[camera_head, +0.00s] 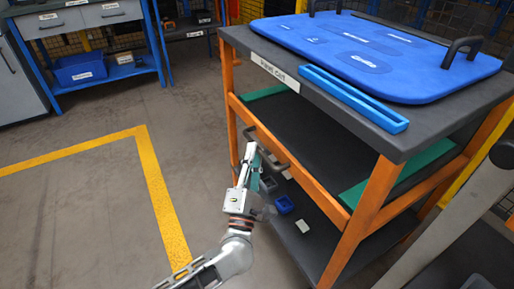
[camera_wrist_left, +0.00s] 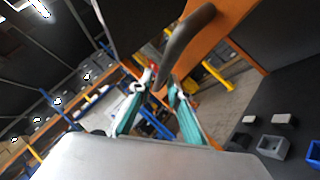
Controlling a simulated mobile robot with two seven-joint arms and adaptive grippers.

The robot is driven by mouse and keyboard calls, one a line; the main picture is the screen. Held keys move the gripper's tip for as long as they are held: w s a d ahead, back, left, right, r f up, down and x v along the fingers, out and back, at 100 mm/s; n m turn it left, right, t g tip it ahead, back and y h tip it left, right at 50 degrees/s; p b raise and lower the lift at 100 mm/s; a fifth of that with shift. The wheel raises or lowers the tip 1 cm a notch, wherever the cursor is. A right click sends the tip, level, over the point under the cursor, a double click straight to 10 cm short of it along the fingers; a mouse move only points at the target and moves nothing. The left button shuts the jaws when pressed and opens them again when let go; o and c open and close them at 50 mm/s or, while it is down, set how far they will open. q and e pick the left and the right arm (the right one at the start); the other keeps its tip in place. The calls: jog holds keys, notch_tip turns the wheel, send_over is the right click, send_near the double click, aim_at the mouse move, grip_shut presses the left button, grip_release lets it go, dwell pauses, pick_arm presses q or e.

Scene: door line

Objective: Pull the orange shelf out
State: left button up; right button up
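The orange shelf (camera_head: 322,187) is the middle level of the tool cart, with an orange front rail and a dark bar handle (camera_head: 279,163). Its front looks about in line with the cart's frame. My left gripper (camera_head: 254,156) is at the left part of this handle. In the left wrist view the dark handle (camera_wrist_left: 184,42) curves down toward the space between the teal fingertips (camera_wrist_left: 157,88). The fingers stand apart there, with the handle's near end between or just beyond them; firm contact does not show. My right gripper is not in view.
The cart's grey top (camera_head: 240,40) carries a blue board (camera_head: 385,55) and a blue tray (camera_head: 350,97). The lower shelf (camera_head: 300,240) holds a blue bin (camera_head: 284,204) and small blocks. Open floor (camera_head: 90,225) with yellow lines lies left. A blue workbench (camera_head: 110,80) stands behind.

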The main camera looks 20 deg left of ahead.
pick_arm(q)
jog(key=shift+x, duration=1.3)
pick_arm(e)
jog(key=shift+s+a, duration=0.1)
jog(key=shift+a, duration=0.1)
